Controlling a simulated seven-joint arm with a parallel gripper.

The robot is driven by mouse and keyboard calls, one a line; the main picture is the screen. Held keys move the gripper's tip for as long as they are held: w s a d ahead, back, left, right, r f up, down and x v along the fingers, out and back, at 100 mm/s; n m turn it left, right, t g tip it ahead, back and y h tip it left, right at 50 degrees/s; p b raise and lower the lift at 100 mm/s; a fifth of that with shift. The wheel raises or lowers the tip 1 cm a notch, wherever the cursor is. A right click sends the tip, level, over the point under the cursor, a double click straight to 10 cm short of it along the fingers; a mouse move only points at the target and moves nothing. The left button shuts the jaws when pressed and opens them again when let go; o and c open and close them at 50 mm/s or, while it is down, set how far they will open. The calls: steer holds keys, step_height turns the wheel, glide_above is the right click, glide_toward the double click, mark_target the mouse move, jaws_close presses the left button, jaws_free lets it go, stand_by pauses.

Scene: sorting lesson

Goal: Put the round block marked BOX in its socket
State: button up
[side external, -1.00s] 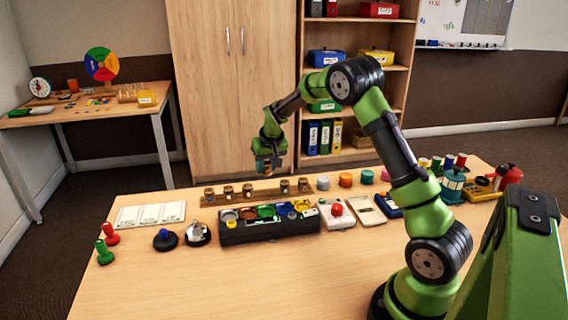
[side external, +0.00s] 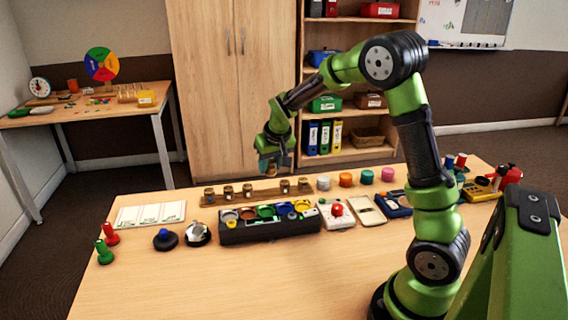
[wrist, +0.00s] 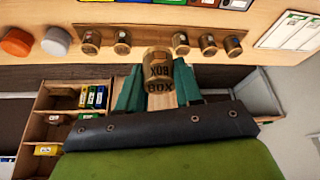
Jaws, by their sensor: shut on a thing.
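My gripper (side external: 271,164) is shut on the round block marked BOX, a brass-coloured cylinder (wrist: 157,66) whose lettering shows in the wrist view between the two green fingers. In the side view the block (side external: 271,172) hangs below the fingers, above and behind the wooden rack (side external: 266,193). The rack holds several similar round blocks in a row. A wider gap lies between the third block (side external: 247,189) and the fourth block (side external: 285,186), counted from the left. The socket itself is too small to make out there.
A black tray with coloured cups (side external: 265,231) stands in front of the rack. Coloured round pots (side external: 346,180) stand to its right. White cards (side external: 150,214) lie at the left. The table front is mostly clear.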

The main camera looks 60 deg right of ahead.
steer(key=shift+m, duration=0.3)
steer(key=shift+s+a+f, duration=0.3)
steer(key=shift+s+f, duration=0.7)
steer(key=shift+f, duration=0.4)
steer(key=shift+s+a+f, duration=0.25)
steer(key=shift+s+f, duration=0.7)
steer(key=shift+f, duration=0.4)
steer(key=shift+s+a+f, duration=0.3)
steer(key=shift+s+f, duration=0.7)
steer(key=shift+f, duration=0.4)
steer(key=shift+r, duration=0.4)
steer(key=shift+f, duration=0.6)
steer(key=shift+r, duration=0.65)
steer(key=shift+f, duration=0.85)
stand_by(0.6)
steer(key=o, duration=0.7)
